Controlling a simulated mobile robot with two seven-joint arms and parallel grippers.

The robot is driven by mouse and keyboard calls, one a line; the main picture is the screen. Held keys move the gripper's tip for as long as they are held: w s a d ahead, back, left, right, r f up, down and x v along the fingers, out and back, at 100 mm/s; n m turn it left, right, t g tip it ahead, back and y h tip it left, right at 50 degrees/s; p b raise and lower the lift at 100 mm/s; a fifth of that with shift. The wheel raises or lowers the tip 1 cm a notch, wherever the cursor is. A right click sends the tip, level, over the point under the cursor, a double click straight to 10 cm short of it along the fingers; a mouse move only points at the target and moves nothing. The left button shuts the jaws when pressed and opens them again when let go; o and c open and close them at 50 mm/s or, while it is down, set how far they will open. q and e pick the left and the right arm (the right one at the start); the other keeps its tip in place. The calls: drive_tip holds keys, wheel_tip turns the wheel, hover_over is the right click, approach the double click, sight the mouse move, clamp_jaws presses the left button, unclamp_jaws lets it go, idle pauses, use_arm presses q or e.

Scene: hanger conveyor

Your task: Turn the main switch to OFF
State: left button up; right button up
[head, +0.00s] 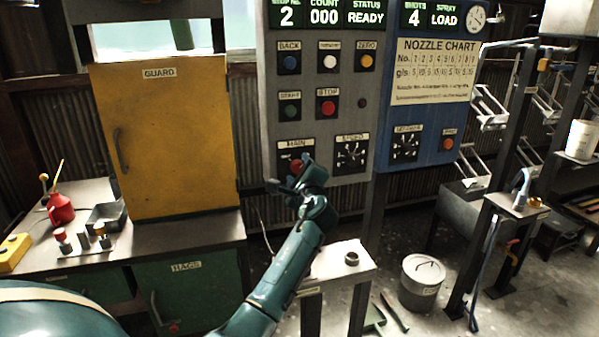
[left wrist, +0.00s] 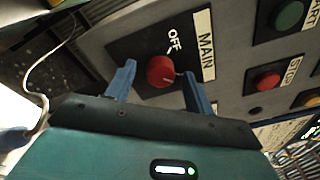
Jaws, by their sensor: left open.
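The main switch is a red knob (left wrist: 160,71) on a dark plate, with an OFF mark and a MAIN label beside it in the left wrist view. In the head view the red knob (head: 297,166) shows low on the grey panel, partly behind my gripper. My left gripper (head: 290,184) is at the panel in front of the switch. In the left wrist view its two blue fingers (left wrist: 157,85) are open, one on each side of the knob. I cannot tell whether they touch it. My right gripper is not in view.
Above the switch are STOP (head: 327,107), START (head: 290,109) and other buttons. A selector dial (head: 351,154) sits close to its right. A yellow guard cabinet (head: 170,140) stands left. A small white table (head: 337,264) is below, and a grey bin (head: 421,284) is on the floor.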

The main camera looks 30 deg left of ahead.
use_arm(q)
drive_tip(key=c, duration=1)
drive_tip(key=shift+o, duration=0.2)
